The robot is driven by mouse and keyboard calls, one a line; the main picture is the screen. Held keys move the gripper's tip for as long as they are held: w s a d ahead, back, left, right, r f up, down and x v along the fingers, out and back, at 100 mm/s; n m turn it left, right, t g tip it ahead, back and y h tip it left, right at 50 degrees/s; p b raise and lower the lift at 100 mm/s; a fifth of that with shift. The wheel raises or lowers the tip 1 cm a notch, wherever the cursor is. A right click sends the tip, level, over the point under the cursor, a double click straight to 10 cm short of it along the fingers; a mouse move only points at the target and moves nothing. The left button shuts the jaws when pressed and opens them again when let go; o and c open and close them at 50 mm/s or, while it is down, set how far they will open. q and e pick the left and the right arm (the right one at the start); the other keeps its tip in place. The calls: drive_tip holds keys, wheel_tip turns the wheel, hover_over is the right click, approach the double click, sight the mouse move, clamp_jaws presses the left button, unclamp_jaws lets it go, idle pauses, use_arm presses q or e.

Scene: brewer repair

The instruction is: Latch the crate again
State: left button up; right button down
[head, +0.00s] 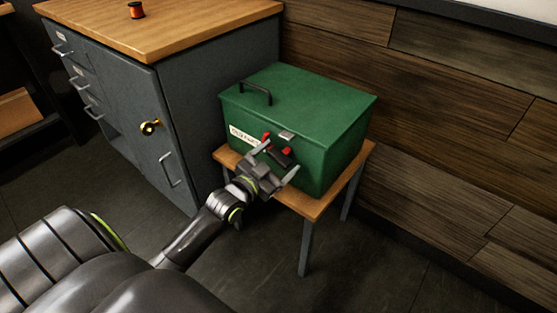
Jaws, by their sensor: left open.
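A green crate (312,100) with its lid down stands on a small wooden stool (323,205). A black handle (255,90) sits on the lid at the left. On the front face, a small grey metal catch (287,135) shows near the lid's edge, with red and dark latch parts (287,151) just below it. A white label (242,134) is left of them. My left gripper (279,160) is open in front of the latch, its two fingers spread either side of it. Whether it touches the latch I cannot tell. The right gripper is not in view.
A grey cabinet (215,90) with a wooden top (180,25) stands close on the left, with a brass knob (150,127) and a door handle. A wood-plank wall (460,120) is behind. The floor at the front right is clear.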

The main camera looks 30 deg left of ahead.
use_arm(q)
drive_tip(key=shift+w, duration=0.3)
drive_tip(key=c, duration=1.4)
